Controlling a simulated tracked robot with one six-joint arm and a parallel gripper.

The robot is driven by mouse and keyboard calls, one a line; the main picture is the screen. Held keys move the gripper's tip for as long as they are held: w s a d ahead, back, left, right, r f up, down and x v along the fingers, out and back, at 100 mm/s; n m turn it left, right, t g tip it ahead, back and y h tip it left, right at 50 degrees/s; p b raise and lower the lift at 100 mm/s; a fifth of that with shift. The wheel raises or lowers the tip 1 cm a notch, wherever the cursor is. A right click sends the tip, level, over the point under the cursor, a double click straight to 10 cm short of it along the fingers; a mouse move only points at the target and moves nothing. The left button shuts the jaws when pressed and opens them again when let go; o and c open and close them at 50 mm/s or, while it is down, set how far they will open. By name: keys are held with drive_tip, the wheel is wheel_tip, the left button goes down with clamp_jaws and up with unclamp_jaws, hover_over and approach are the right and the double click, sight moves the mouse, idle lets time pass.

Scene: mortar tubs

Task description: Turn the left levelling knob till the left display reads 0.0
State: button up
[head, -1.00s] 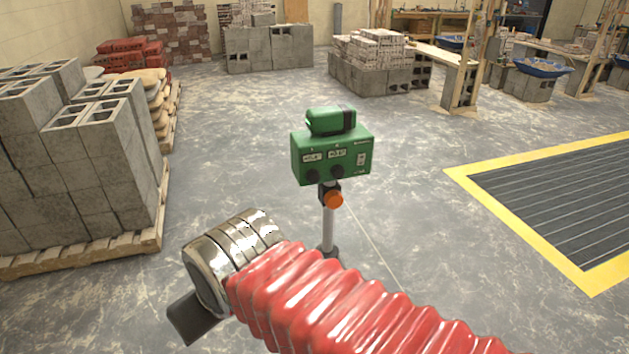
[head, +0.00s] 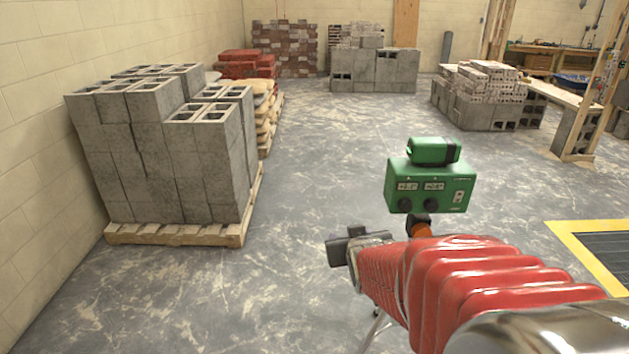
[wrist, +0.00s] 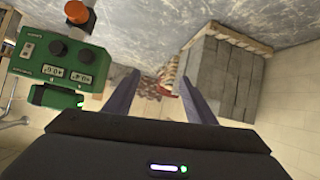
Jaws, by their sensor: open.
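The green levelling instrument (head: 450,195) stands upright on a post, right of centre in the head view. The wrist view shows the instrument upside down at upper left, with the left knob (wrist: 85,56) nearer my gripper. My gripper (wrist: 158,82) is open and empty, apart from the knobs. In the head view my gripper (head: 335,250) is left of and below the instrument.
An orange knob (head: 421,229) is on the post, partly hidden by my red-sleeved arm. Grey blocks (head: 165,150) are stacked on a pallet (head: 180,233) at left. More blocks (head: 375,70) stand at the back. The floor between is clear.

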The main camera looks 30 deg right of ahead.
drive_tip(key=s+d+f+m+t+h, duration=0.1)
drive_tip(key=s+d+f+t+h, duration=0.1)
drive_tip(key=d, duration=0.6)
drive_tip(key=s+d+f+m+t+h, duration=0.2)
drive_tip(key=s+d, duration=0.2)
drive_tip(key=d, duration=0.5)
drive_tip(key=shift+f+t, duration=0.3)
drive_tip(key=shift+f, duration=0.05)
drive_tip(key=shift+s+d, duration=0.1)
